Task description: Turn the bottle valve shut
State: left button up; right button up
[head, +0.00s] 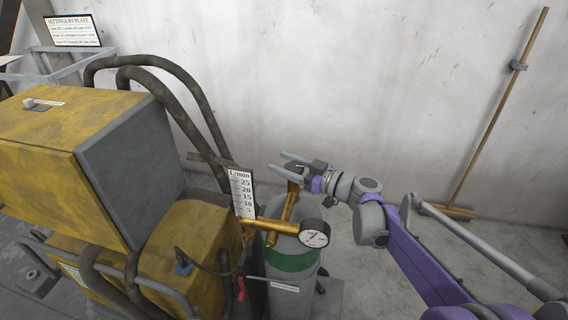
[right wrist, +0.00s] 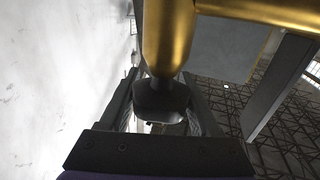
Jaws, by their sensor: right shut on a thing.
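The grey gas bottle (head: 292,284) with a green band stands upright beside the yellow machine. Brass valve fittings (head: 283,210) rise from its top; their brass body (right wrist: 168,40) fills the top of the right wrist view. A dark valve knob (right wrist: 160,98) sits on a short stem at the end of this body. My right gripper (head: 277,161) is at the top of the brass fitting, its fingers pointing left. It is shut on the knob, which lies between the two fingers in the right wrist view. The gripper largely hides the knob in the head view. My left gripper is not in view.
A round pressure gauge (head: 314,233) and an L/min flow scale (head: 242,192) stand close to the valve. The yellow machine (head: 75,150) with dark hoses (head: 180,75) fills the left. A broom (head: 497,110) leans on the wall. Floor at right is mostly clear.

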jog(key=shift+c, duration=0.6)
jog(key=shift+w+r+m+t+h+p, duration=0.1)
jog(key=shift+m+t+h+p, duration=0.2)
jog(key=shift+m+t+h, duration=0.4)
jog(key=shift+w+r+m+t+h+p, duration=0.1)
jog(key=shift+m+t+h+p, duration=0.15)
jog(key=shift+m+t+h, duration=0.4)
jog(key=shift+w+d+m+t+h+p, duration=0.2)
jog(key=shift+m+t+h+p, duration=0.4)
jog(key=shift+t, duration=0.45)
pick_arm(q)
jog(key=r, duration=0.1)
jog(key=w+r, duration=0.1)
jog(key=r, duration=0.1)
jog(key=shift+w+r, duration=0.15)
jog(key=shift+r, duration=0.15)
pick_arm(e)
jog(key=shift+w+d+f+m+t+h, duration=0.1)
jog(key=shift+d+f+m+t+h, duration=0.1)
jog(key=shift+m+t+h, duration=0.3)
jog(key=o, duration=1.4)
jog(key=shift+c, duration=0.2)
jog(key=shift+d, duration=0.1)
